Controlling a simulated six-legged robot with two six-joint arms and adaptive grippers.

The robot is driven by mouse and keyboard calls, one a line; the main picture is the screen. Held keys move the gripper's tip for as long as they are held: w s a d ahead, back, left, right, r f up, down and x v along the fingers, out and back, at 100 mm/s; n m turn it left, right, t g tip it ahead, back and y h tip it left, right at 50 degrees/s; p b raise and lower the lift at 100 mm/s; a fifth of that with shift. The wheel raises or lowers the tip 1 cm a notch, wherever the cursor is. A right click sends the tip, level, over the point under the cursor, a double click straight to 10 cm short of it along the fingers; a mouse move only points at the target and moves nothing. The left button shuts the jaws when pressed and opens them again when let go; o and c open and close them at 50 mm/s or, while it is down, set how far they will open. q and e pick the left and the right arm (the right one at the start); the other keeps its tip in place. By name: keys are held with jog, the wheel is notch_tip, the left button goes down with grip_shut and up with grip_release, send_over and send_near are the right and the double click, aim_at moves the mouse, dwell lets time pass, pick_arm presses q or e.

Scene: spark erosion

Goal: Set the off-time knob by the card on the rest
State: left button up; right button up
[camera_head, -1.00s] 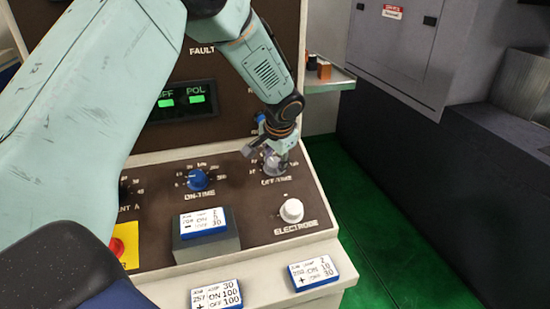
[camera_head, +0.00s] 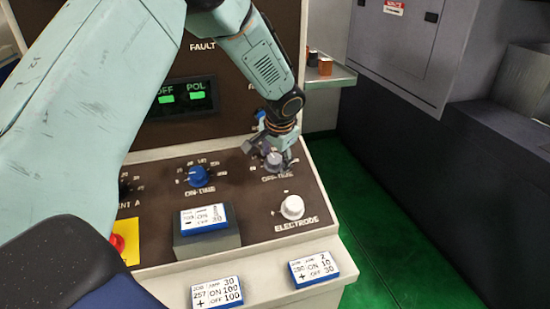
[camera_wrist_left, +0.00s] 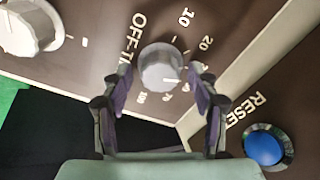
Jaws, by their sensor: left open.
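The off-time knob (camera_wrist_left: 162,68) is grey with a white pointer line, and it shows between the two open fingers of my left gripper (camera_wrist_left: 160,95) in the left wrist view. In the head view my left gripper (camera_head: 272,158) is over the knob and partly covers it. I cannot tell whether the fingers touch it. Its pointer is toward the lower right in the wrist view. The card (camera_head: 204,218) on the dark rest (camera_head: 208,241) has a last line that seems to read 30; its upper lines are hard to read. My right gripper is not in view.
Beside the off-time knob are the blue on-time knob (camera_head: 198,177) and the white electrode knob (camera_head: 292,207). Two other cards, one left (camera_head: 216,293) and one right (camera_head: 324,269), lie on the front ledge. A blue reset button (camera_wrist_left: 263,149) is near my fingers in the wrist view.

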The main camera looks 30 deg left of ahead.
pick_arm(q)
jog(key=v, duration=1.1)
jog(key=shift+r, duration=0.25)
jog(key=shift+s+d, duration=0.1)
jog(key=shift+s, duration=0.1)
